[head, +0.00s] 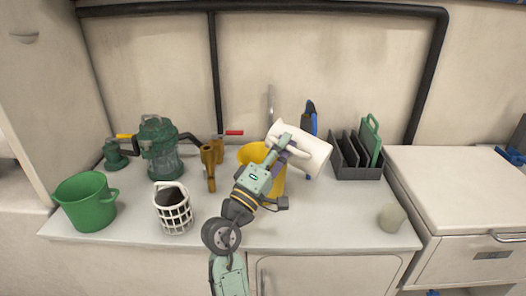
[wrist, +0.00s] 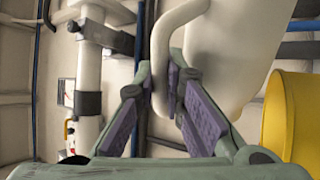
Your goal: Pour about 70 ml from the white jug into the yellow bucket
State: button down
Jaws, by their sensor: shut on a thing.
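The white jug (head: 306,147) is held up by my gripper (head: 283,150), tilted over on its side with one end toward the yellow bucket. In the wrist view my gripper (wrist: 165,100) is shut on the handle of the white jug (wrist: 235,50), with purple pads on both sides of it. The yellow bucket (head: 254,155) stands on the counter below and left of the jug, partly hidden by my arm. The yellow bucket also shows at the right edge of the wrist view (wrist: 291,120). No liquid stream is visible, and the jug's inside is hidden.
A dark rack (head: 356,160) is right of the jug. A beige round object (head: 390,218) sits at front right.

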jog(key=shift+w+a+n, duration=0.15)
jog(key=shift+a+n, duration=0.15)
jog(key=shift+n, duration=0.1)
jog(key=shift+w+a+r+n+t+y+p, duration=0.2)
jog(key=shift+a+n+t+y+p, duration=0.15)
jog(key=shift+n+p, duration=0.3)
jog(key=shift+w+a+r+n+t+y+p, duration=0.15)
jog(key=shift+n+t+y+p, duration=0.1)
jog(key=shift+n+y+p, duration=0.3)
jog(key=shift+s+r+n+p, duration=0.1)
jog(key=shift+r+n+p, duration=0.05)
jog(key=shift+n+p, duration=0.3)
dwell(0.4)
jog(key=shift+a+n+t, duration=0.1)
jog(key=shift+n+t, duration=0.2)
jog(key=shift+n, duration=0.05)
dwell(0.7)
